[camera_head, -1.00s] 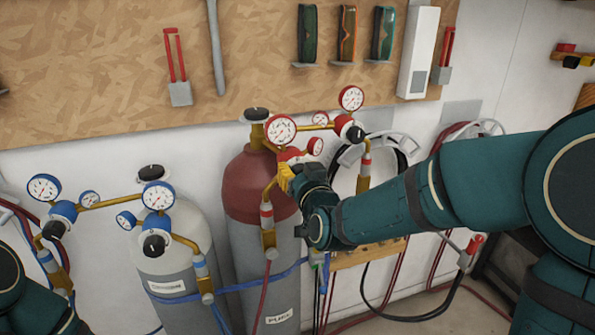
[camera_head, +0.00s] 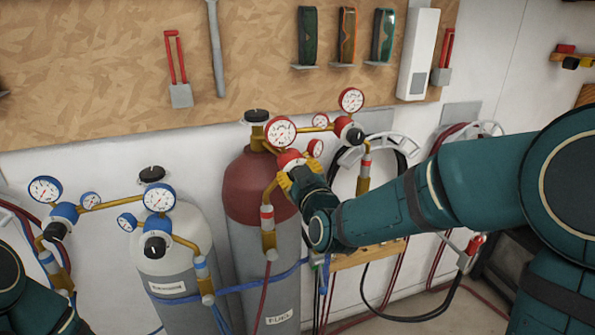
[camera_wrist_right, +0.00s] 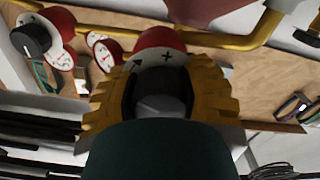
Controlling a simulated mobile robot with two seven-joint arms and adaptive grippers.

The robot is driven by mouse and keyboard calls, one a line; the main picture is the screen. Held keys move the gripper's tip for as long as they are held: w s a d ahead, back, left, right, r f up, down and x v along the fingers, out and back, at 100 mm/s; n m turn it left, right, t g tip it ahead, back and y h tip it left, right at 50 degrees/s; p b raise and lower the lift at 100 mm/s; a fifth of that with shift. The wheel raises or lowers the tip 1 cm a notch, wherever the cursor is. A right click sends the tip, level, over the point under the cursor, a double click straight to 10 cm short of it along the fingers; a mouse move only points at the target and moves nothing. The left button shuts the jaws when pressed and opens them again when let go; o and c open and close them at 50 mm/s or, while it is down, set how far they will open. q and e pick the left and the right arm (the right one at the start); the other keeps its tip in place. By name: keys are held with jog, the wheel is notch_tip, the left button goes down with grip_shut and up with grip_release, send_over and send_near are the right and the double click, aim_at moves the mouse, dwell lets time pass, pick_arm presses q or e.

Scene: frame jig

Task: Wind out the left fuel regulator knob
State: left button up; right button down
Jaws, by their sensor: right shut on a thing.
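The red fuel cylinder (camera_head: 250,180) stands at the middle of the head view. Its left fuel regulator (camera_head: 290,159) has a red body with a large gauge (camera_head: 281,131) above it. My right gripper (camera_head: 288,181) reaches in from the right and hides the knob there. In the right wrist view, my right gripper's yellow fingers (camera_wrist_right: 160,100) are shut around the dark left fuel regulator knob (camera_wrist_right: 162,84).
A second fuel regulator (camera_head: 347,128) with a black knob sits just right of my gripper. The grey oxygen cylinder (camera_head: 172,245) with blue regulators stands to the left. Hoses (camera_head: 388,147) hang on the wall behind my right arm.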

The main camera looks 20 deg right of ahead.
jog(key=n+p, duration=0.1)
jog(key=n, duration=0.4)
jog(key=shift+f+n, duration=0.15)
jog(key=shift+n, duration=0.15)
jog(key=n+p, duration=0.1)
jog(key=n, duration=0.3)
jog(key=shift+n, duration=0.3)
jog(key=n+p, duration=0.2)
jog(key=n, duration=0.3)
pick_arm(q)
notch_tip(320, 180, up, 6)
jog(key=w+p, duration=0.2)
jog(key=shift+a+t, duration=0.2)
jog(key=shift+t, duration=0.1)
pick_arm(e)
jog(key=n, duration=0.5)
jog(key=shift+n, duration=0.3)
jog(key=shift+c, duration=2.2)
grip_release()
jog(key=shift+s+d+r, duration=0.1)
jog(key=shift+r, duration=0.1)
